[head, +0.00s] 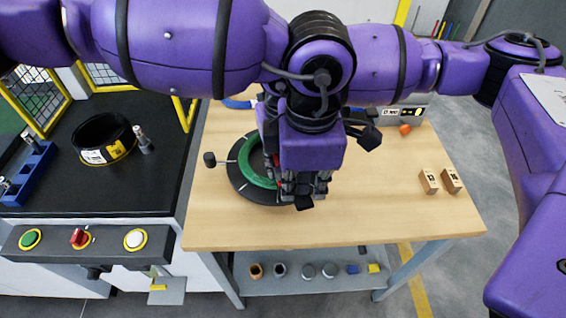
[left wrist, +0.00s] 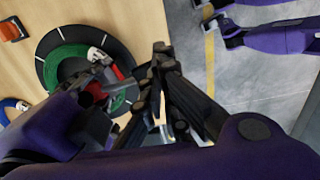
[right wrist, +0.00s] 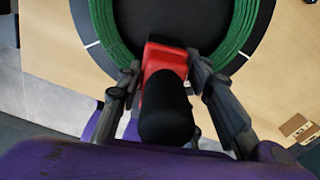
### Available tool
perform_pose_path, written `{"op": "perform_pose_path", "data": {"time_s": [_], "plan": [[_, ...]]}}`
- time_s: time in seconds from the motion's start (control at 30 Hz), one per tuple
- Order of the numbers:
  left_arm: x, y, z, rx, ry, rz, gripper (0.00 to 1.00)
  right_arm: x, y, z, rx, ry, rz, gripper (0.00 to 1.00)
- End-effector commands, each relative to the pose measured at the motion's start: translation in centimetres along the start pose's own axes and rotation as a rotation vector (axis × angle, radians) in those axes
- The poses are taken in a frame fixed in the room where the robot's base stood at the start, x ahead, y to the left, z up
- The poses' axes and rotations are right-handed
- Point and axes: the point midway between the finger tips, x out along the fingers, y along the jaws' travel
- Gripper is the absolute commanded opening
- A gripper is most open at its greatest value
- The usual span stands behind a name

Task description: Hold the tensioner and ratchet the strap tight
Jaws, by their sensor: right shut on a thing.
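The green coil (head: 257,170) lies flat on a black round turntable on the wooden bench. The red tensioner with a black handle (right wrist: 163,115) is at the coil's edge; its red body also shows in the left wrist view (left wrist: 92,93). My right gripper (right wrist: 160,85) has its fingers on both sides of the tensioner and is shut on it. My left gripper (head: 306,196) is beside the coil's right side, with its fingertips together and nothing visible between them; they also show in the left wrist view (left wrist: 160,52). I cannot make out the strap; the grippers hide part of the coil.
An orange item (head: 405,129) sits near a device (head: 404,114) at the back. A black side table with a dark ring (head: 104,136) stands left. The bench's front right is clear.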

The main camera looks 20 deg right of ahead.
Motion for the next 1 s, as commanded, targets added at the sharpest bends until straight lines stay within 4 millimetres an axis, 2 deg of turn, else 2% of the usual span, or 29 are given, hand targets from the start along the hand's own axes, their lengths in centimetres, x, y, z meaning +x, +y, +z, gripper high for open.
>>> {"op": "perform_pose_path", "data": {"time_s": [0.03, 0.27, 1.0], "plan": [[0.2, 0.0, 0.0, 0.0, -0.001, -0.003, 0.0, 0.8, 0.0, -0.6, -0.003, 0.019, -0.001, 0.0], [0.4, 0.0, 0.0, 0.0, -0.001, -0.003, 0.0, 0.8, 0.0, -0.6, -0.003, 0.019, -0.001, 0.0], [4.2, 0.0, 0.0, -0.001, 0.001, -0.004, 0.0, 0.8, 0.0, -0.6, -0.003, 0.019, -0.001, 0.0]]}}
